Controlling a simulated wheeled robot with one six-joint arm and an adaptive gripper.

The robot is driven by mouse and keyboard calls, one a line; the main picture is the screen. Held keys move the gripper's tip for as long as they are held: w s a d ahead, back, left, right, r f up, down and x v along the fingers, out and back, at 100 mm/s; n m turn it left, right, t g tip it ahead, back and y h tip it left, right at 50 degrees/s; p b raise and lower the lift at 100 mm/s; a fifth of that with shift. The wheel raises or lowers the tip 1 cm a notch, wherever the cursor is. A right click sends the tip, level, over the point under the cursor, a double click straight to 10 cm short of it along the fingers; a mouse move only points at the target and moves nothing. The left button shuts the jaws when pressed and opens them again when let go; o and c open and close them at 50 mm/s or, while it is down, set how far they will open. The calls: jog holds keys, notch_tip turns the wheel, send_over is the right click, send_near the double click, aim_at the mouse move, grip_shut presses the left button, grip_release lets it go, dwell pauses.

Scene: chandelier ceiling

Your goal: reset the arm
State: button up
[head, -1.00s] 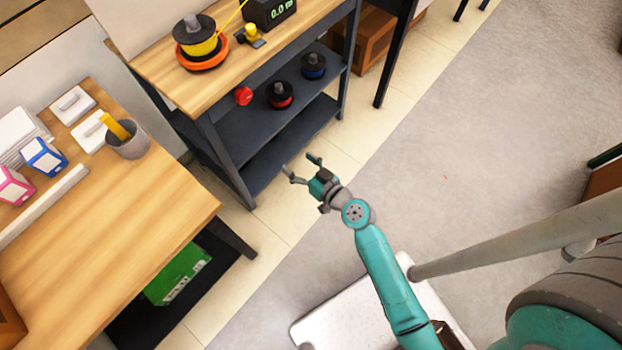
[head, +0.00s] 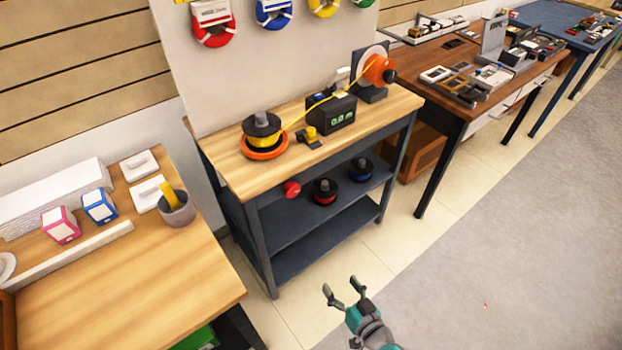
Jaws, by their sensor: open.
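My gripper (head: 343,290) is at the bottom middle of the head view. Its two fingers are spread apart with nothing between them. It hangs in the open over the pale floor tiles, in front of the shelf unit and apart from it. Only the teal and grey end of my arm shows behind it; the rest is out of the frame.
A wooden-topped shelf unit (head: 224,165) with dark shelves holds spools and a black meter (head: 331,114). A wooden table (head: 130,280) with a grey cup (head: 178,210) stands at left. A brown workbench (head: 420,60) stands behind right.

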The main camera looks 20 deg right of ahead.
jog(key=s+h, duration=0.2)
jog(key=s, duration=0.8)
jog(key=s+r+n, duration=0.1)
jog(key=s+r, duration=1.5)
jog(key=s, duration=0.1)
jog(key=shift+s+a+r+n, duration=0.35)
jog(key=shift+a+r+n, duration=0.05)
jog(key=shift+a, duration=0.05)
